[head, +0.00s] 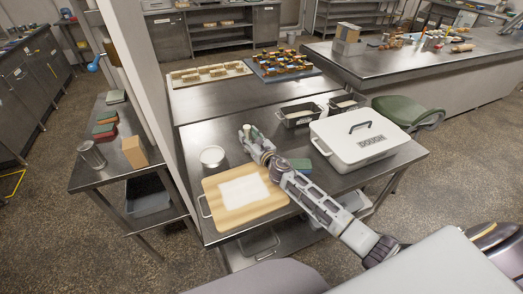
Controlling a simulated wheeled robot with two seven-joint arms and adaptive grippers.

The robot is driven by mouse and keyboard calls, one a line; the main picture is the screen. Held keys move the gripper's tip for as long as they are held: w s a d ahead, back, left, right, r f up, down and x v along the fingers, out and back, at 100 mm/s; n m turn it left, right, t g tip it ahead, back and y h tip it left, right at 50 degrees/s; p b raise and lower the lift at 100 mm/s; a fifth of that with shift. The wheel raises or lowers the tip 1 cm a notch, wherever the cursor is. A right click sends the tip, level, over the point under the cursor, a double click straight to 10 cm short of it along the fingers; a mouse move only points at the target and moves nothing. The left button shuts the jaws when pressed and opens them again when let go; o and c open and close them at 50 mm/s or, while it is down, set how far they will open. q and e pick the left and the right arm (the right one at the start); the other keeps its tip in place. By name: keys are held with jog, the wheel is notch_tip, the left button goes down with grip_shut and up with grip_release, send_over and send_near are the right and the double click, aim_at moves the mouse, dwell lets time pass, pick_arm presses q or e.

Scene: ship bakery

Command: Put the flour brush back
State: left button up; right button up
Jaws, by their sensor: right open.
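I cannot make out the flour brush for certain in the head view. My right gripper (247,134) is open above the steel table (195,140), reaching in from the lower right. It is beyond the wooden board (222,216) and to the right of a small white bowl (212,156). I see nothing clearly held between its fingers. A flat white patch (243,190) lies on the board. My left gripper is not in view.
A white lidded box marked DOUGH (345,150) fills the table's right side, with dark tins (297,115) behind it. A small green-blue block (321,144) sits near my arm. A partition (145,85) stands at left. A blue tool (94,67) hangs beside it.

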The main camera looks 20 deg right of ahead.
jog(key=shift+s+d+b, duration=0.1)
jog(key=shift+s+d, duration=0.2)
jog(key=shift+s, duration=1.3)
jog(key=shift+s+d+b, duration=0.15)
jog(key=shift+s+d, duration=0.1)
jog(key=shift+s, duration=1.3)
jog(key=shift+s+d+b, duration=0.1)
jog(key=shift+s+d, duration=0.2)
jog(key=shift+s, duration=1.75)
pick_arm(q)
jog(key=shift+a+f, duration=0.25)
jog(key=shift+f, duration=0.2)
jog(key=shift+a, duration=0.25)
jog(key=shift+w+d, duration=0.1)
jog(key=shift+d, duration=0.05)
